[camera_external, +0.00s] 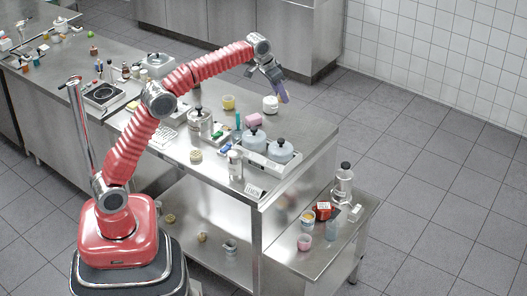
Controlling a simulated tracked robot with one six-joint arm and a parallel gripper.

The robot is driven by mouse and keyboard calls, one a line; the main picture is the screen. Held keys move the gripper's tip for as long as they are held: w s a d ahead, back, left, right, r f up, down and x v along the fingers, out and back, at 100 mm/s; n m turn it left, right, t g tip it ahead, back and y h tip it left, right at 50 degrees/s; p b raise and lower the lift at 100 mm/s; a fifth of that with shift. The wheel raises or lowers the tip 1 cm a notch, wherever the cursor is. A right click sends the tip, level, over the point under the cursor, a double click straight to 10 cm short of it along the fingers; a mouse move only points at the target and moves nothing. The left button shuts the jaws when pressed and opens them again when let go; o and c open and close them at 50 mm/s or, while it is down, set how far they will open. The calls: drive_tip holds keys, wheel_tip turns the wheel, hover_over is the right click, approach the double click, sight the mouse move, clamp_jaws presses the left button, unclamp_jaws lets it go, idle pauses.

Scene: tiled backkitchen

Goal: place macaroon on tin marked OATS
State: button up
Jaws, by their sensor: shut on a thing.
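My gripper (276,78) is over the far edge of the steel bench, pointing down. It is shut on a purple thing (283,94), which may be the macaroon; it is too small to be sure. A white lidded pot (270,105) stands just below and left of the gripper, apart from it. Lidded metal tins stand on the bench: one (200,125) at mid-bench and two (253,139) on a pale tray toward the right. Another (343,182) stands on the lower side table. No label is legible, so I cannot tell which tin is marked OATS.
A yellow cup (228,102), a pink block (253,120), a teal bottle (238,120) and a tall jar (234,166) crowd the bench's right half. A beige round thing (196,155) lies near the front edge. The bench's far right corner (310,125) is clear.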

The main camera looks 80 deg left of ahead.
drive_tip(key=s+d+r, duration=0.3)
drive_tip(key=s+d, duration=0.3)
drive_tip(key=n, duration=0.2)
hover_over(231, 155)
wheel_tip(231, 155, down, 8)
drive_tip(key=r, duration=0.1)
drive_tip(key=shift+f+n+y, duration=0.3)
drive_tip(key=shift+y, duration=0.2)
drive_tip(key=shift+f+g, duration=0.1)
drive_tip(key=shift+g, duration=0.2)
drive_tip(key=shift+f, duration=3)
drive_tip(key=shift+f, duration=0.1)
